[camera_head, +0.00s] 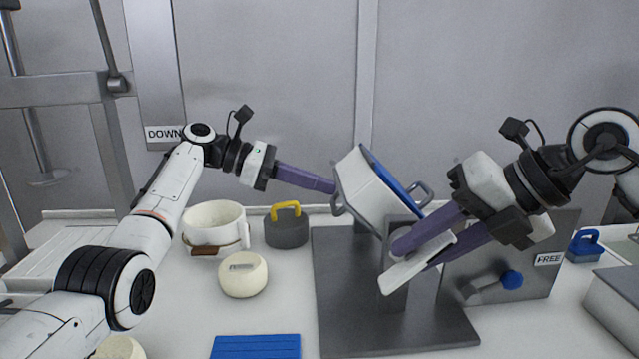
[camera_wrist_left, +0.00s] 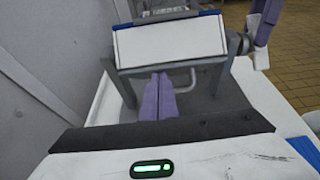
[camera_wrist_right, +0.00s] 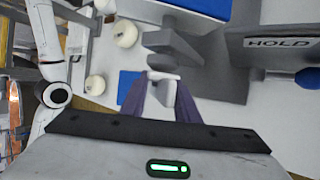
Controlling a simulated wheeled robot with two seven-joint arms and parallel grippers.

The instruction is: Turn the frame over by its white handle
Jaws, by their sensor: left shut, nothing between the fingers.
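The frame, a white box with blue edges (camera_head: 372,193), hangs tilted on a dark grey stand (camera_head: 345,300); its white face also shows in the left wrist view (camera_wrist_left: 168,42). It has grey loop handles. My left gripper (camera_head: 333,186) is shut and empty; its tips are by the box's left side, close to a grey loop (camera_wrist_left: 190,75). Whether they touch is unclear. The white handle (camera_head: 410,268) lies between the spread purple fingers of my right gripper (camera_head: 415,255). It also shows in the right wrist view (camera_wrist_right: 163,85). Whether the fingers press on it is unclear.
A grey panel marked FREE (camera_head: 530,280) with a blue knob (camera_head: 512,280) stands right of the stand. A white pot (camera_head: 214,226), a grey weight with yellow handle (camera_head: 286,228), a cream round pot (camera_head: 243,275) and a blue mat (camera_head: 256,346) are on the left.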

